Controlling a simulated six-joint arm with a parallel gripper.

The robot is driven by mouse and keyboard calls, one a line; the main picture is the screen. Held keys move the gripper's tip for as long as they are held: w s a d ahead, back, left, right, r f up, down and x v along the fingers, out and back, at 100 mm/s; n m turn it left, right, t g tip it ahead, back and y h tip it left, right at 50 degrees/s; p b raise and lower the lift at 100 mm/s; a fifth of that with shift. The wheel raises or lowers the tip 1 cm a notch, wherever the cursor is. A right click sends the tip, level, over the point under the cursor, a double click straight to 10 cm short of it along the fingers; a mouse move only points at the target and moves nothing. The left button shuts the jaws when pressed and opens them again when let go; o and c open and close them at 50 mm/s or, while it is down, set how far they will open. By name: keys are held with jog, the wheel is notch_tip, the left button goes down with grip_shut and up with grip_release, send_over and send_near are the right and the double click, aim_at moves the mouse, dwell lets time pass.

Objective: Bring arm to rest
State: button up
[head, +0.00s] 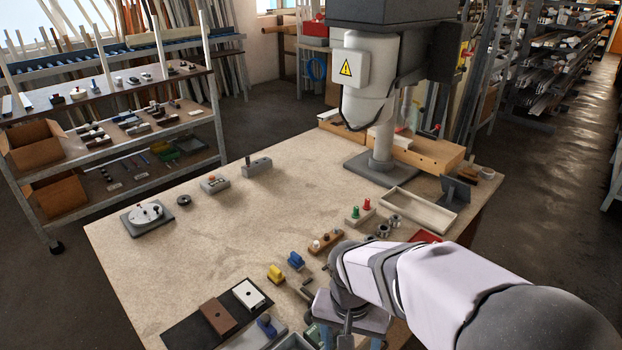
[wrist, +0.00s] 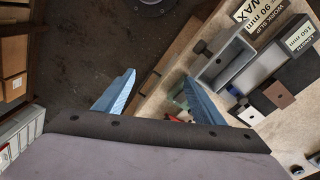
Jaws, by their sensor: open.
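My gripper (wrist: 158,77) shows in the wrist view with its two blue fingers wide apart and nothing between them. They are over the table's edge, with the dark floor below the left finger. In the head view my gripper (head: 351,339) is at the near right edge of the table (head: 240,225), pointing down, its fingertips cut off by the frame's bottom. My pale arm reaches in from the lower right. How high the fingers are above the table I cannot tell.
Near the gripper are a grey open bin (wrist: 222,62), a blue-knobbed block (head: 266,326), a brown block (head: 218,317) and a white block (head: 248,294). A yellow piece (head: 275,274) and a blue piece (head: 295,261) stand further in. The table's middle is clear.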

jog(key=s+d+f+n+b, duration=0.1)
jog(key=s+d+f+n, duration=0.2)
jog(key=s+d, duration=0.4)
jog(key=shift+s+f+n+y, duration=0.4)
jog(key=shift+s+f, duration=0.2)
jog(key=shift+f, duration=0.05)
jog(key=shift+f, duration=0.1)
notch_tip(320, 180, down, 7)
jog(key=b, duration=0.7)
jog(key=shift+f+b, duration=0.15)
jog(key=shift+b, duration=0.2)
